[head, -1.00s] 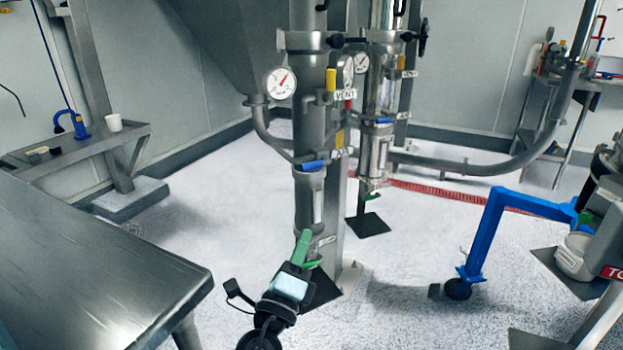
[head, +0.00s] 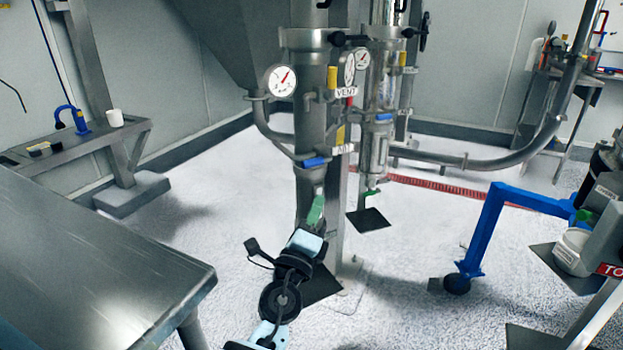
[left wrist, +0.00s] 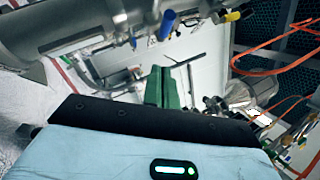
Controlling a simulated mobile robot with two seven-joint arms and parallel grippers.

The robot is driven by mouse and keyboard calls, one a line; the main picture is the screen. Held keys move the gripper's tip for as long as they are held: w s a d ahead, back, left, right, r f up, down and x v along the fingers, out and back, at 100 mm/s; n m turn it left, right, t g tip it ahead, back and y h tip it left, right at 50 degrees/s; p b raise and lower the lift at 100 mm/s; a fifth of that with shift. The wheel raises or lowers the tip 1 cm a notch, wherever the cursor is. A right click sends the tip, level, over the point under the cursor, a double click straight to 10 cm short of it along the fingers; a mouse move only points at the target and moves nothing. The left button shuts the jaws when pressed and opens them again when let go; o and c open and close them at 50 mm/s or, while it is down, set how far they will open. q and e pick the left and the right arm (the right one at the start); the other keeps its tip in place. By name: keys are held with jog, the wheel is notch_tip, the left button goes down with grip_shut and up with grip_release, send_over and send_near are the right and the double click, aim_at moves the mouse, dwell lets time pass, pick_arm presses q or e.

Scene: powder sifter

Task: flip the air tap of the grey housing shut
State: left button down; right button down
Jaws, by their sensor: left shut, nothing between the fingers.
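The grey housing (head: 308,120) is a tall steel column in the middle of the head view. A blue lever handle (head: 314,162) lies across its lower part, beside a small label that I cannot read surely. A yellow handle (head: 331,80) is higher up by the VENT label, and another yellow handle (head: 340,134) is just above the blue one. I cannot tell surely which is the air tap. My left gripper (head: 317,203) has green fingers, shut and empty, below the blue handle and apart from it. In the left wrist view a blue handle (left wrist: 167,25) is beyond the fingers (left wrist: 163,88).
A clear-walled column (head: 380,100) stands right of the housing. A steel table (head: 100,250) fills the lower left. A blue wheeled frame (head: 487,225) stands at right. Orange hoses (left wrist: 275,70) show in the left wrist view. Open floor lies between table and columns.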

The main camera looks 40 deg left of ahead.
aim_at(313, 163)
pick_arm(q)
jog(key=w+a+r, duration=0.3)
jog(key=a, duration=0.1)
jog(key=shift+w+r, duration=0.2)
jog(key=shift+w, duration=0.2)
jog(key=shift+a, duration=0.1)
